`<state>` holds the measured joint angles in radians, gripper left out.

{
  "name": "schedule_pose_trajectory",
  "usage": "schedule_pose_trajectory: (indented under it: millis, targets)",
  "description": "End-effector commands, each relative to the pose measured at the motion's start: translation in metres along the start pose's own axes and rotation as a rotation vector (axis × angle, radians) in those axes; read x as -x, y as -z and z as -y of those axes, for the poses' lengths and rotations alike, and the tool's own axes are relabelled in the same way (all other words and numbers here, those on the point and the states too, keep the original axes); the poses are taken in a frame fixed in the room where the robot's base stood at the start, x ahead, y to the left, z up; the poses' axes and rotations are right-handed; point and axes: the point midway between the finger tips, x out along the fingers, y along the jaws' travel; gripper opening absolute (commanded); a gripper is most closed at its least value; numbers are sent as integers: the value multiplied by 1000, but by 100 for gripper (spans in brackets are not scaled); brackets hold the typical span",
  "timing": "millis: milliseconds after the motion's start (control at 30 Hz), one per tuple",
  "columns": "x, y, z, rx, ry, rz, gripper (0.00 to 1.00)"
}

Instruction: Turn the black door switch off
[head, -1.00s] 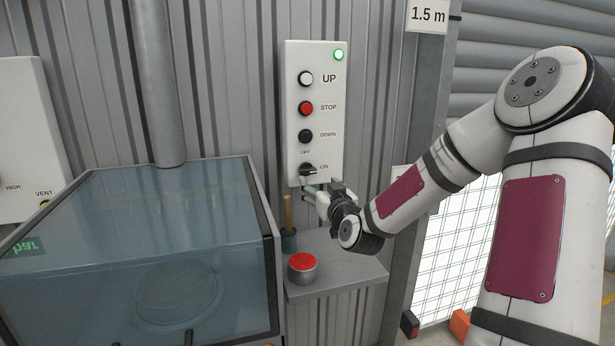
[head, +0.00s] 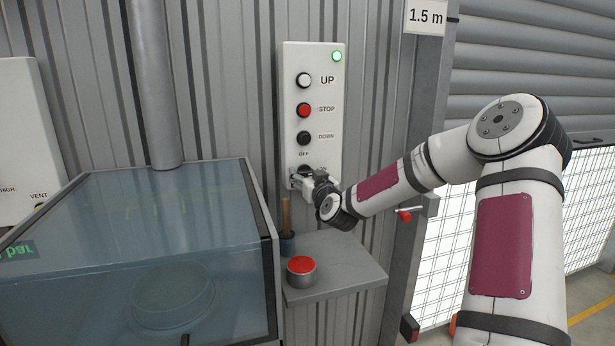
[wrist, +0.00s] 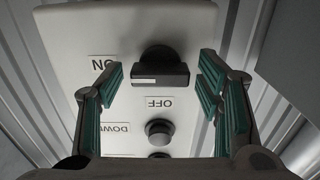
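The black door switch (head: 305,169) is a rotary knob low on the white control panel (head: 311,110), partly hidden by my gripper in the head view. In the wrist view the knob (wrist: 160,72) has its bar level, with the white mark toward the ON label (wrist: 103,64). The OFF label (wrist: 159,103) is on another side of it. My gripper (head: 303,182) is at the panel; in the wrist view its green-padded fingers (wrist: 161,78) are open on both sides of the knob, with gaps to it.
Above the switch are a black DOWN button (head: 304,138), a red STOP button (head: 304,110), a white UP button (head: 304,80) and a lit green lamp (head: 337,56). Below, a shelf (head: 345,268) bears a red button (head: 301,266). A clear-sided cabinet (head: 90,240) stands left.

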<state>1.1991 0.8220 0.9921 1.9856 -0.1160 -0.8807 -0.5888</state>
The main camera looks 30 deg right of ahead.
Motion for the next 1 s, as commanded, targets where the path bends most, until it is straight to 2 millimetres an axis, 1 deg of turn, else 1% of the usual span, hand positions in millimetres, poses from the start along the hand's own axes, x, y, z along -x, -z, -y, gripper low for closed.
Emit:
schedule_pose_trajectory:
  millis: [33,67,100,167,367,567,767,1000]
  targets:
    - [0,0,0,0,0,0,43]
    - [0,0,0,0,0,0,36]
    - [0,0,0,0,0,0,27]
    - [0,0,0,0,0,0,15]
    - [0,0,0,6,0,0,15]
    - [0,0,1,56,1,-2,15]
    - [0,0,2,170,1,-2,15]
    - [-1,-1,3,382,1,-5,15]
